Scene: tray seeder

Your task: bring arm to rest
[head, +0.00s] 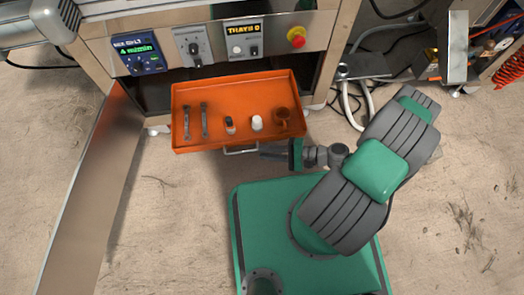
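My arm is folded over my green base, with its grey and green links at the right. My gripper (274,154) is small in view, pointing left just in front of the orange tray's right front edge, near the drawer handle. Its dark fingers lie close together, and I cannot tell whether they are open or shut. I see nothing clearly held in it.
Above are a display (138,53) and a red button (297,37). A metal panel (90,190) stands left. Cables lie right.

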